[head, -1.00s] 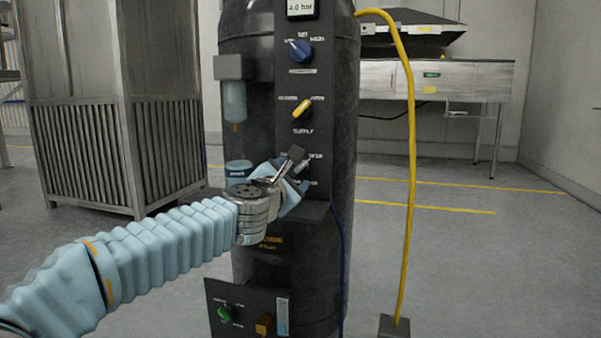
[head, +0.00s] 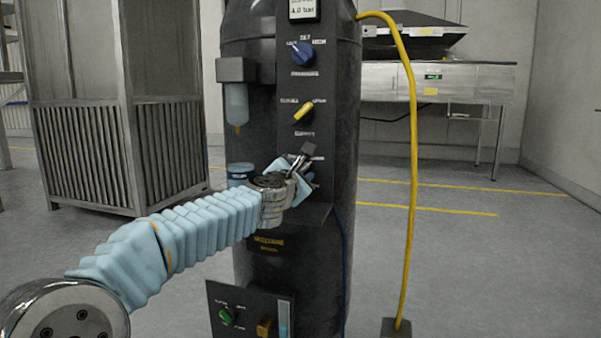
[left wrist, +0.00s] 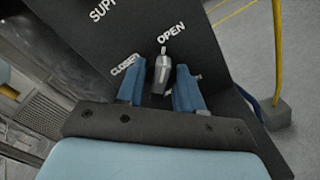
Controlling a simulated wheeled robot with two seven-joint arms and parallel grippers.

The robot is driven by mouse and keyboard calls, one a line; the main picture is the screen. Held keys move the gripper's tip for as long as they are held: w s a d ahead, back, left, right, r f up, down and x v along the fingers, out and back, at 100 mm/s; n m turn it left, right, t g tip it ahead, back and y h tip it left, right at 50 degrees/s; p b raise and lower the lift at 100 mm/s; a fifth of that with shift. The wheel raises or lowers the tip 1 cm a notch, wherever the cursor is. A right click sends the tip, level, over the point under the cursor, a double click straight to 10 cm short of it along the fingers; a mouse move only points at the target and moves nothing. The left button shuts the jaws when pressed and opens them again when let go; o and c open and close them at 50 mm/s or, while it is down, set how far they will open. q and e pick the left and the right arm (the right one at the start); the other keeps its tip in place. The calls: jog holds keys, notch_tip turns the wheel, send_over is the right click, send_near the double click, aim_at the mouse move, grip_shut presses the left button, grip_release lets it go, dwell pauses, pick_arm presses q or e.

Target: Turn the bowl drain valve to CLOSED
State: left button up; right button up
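The bowl drain valve is a grey lever handle (left wrist: 162,70) on the dark panel, between the printed words CLOSED and OPEN. In the left wrist view the lever points up toward OPEN. In the head view a dark lever (head: 305,150) shows just above my left gripper (head: 302,176). My left gripper's blue fingers (left wrist: 160,88) stand apart, one on each side of the lever. A gap shows on the left of the lever; the right finger is very close to it, and I cannot tell whether it touches. My right gripper is not in view.
Above on the same panel are a yellow supply lever (head: 304,112) and a blue knob (head: 303,53). A lower box has a green knob (head: 226,316). A yellow hose (head: 413,180) hangs at the right.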

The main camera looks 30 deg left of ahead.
pick_arm(q)
jog(key=shift+c, duration=1)
jog(key=n+b, duration=0.1)
jog(key=n, duration=0.2)
jog(key=shift+f, duration=0.1)
jog(key=n+b, duration=0.1)
jog(key=n, duration=0.4)
jog(key=shift+n+b, duration=0.3)
jog(key=shift+b, duration=0.1)
jog(key=n+b, duration=0.1)
jog(key=n, duration=0.3)
jog(key=n+b, duration=0.1)
jog(key=n, duration=0.4)
jog(key=shift+b, duration=0.4)
